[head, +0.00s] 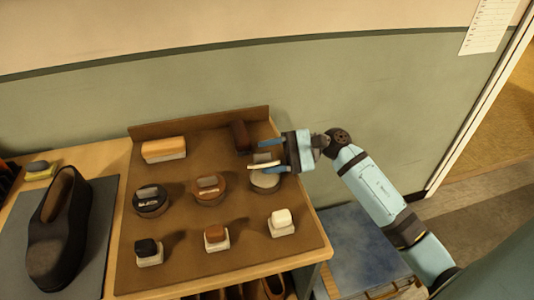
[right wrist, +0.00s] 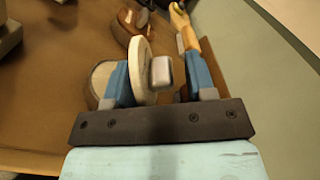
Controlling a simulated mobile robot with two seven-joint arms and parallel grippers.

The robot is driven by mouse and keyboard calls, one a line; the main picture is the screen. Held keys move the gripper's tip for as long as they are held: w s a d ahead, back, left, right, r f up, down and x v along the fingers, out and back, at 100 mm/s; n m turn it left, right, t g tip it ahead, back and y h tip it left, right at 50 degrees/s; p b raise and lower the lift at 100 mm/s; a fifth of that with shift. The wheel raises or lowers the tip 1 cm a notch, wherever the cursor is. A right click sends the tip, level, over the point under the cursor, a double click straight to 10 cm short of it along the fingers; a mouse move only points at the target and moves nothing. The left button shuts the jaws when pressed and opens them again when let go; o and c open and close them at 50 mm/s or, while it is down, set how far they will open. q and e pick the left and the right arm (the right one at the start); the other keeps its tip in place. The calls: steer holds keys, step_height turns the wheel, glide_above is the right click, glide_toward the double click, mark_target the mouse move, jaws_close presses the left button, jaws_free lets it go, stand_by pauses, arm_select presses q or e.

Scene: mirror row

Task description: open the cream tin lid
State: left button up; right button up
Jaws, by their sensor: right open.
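The cream tin (head: 266,183) sits at the right of the middle row on the brown tray, its pale inside showing. Its cream lid (head: 265,166) is tilted up off the tin's top, with a grey knob on it. In the right wrist view the lid (right wrist: 141,66) stands on edge beside the round tin (right wrist: 100,82), the grey knob (right wrist: 161,72) facing right. My right gripper (head: 268,157) is open, reaching in from the right, with the lid and knob between its spread fingers (right wrist: 158,55). My left gripper is out of view.
The brown tray (head: 185,240) also holds a black tin (head: 151,201), a brown tin (head: 208,190), several small blocks and a tan brush (head: 164,149). A dark brush (head: 240,137) stands just behind the gripper. A dark shoe (head: 58,232) lies at left on a grey mat (head: 95,240).

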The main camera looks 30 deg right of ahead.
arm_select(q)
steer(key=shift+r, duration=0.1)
arm_select(e)
steer(key=shift+w+a, duration=0.1)
steer(key=shift+a, duration=0.25)
jaws_close()
